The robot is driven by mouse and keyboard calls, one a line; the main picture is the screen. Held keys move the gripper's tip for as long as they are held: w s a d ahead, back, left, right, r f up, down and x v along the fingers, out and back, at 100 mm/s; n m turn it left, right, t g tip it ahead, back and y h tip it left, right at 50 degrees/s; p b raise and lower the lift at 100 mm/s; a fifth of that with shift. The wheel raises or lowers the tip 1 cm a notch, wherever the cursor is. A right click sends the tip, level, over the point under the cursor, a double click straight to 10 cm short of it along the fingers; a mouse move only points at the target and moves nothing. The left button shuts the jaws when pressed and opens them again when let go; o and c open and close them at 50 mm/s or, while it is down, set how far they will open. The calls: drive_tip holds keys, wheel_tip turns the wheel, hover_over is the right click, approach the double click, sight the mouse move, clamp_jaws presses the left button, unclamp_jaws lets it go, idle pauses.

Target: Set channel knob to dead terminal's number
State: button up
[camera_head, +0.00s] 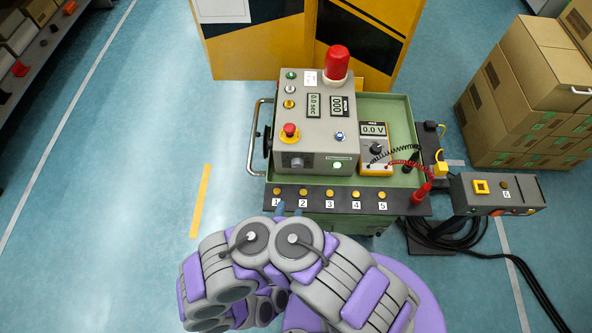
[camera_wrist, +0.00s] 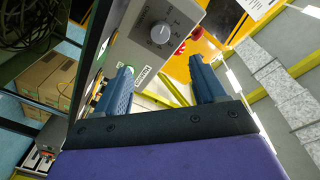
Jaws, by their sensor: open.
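The grey control box (camera_head: 318,115) stands on the green cart. A round grey channel knob (camera_head: 296,162) is low on its front face. The knob also shows in the wrist view (camera_wrist: 160,33) with numbers around it; its exact setting is too small to read. My gripper (camera_wrist: 162,80) is open and empty, with the knob beyond its blue fingers and apart from them. In the head view the fingertips (camera_head: 288,207) are near terminal 1. The terminal strip (camera_head: 343,203) has yellow terminals numbered 1 to 5. The yellow multimeter (camera_head: 374,150) reads 0.0 V.
The red probe (camera_head: 421,193) is at the strip's right end. A green-lit button (camera_head: 338,165), a red stop button (camera_head: 289,131) and a red beacon (camera_head: 336,62) are on the box. Cardboard boxes (camera_head: 530,90) stand farther right.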

sight(296, 167)
drive_tip(key=w+b, duration=0.3)
drive_tip(key=w, duration=0.2)
drive_tip(key=w+d+b, duration=0.1)
drive_tip(key=w+b, duration=0.3)
drive_tip(key=w, duration=0.1)
drive_tip(key=w+b, duration=0.4)
drive_tip(key=w, duration=0.1)
drive_tip(key=shift+d+f, duration=0.1)
drive_tip(key=shift+d, duration=0.3)
drive_tip(key=shift+w+d+b, duration=0.1)
drive_tip(key=shift+w+b, duration=0.35)
drive_tip(key=shift+w, duration=0.05)
drive_tip(key=c, duration=1.1)
drive_tip(key=shift+o, duration=0.2)
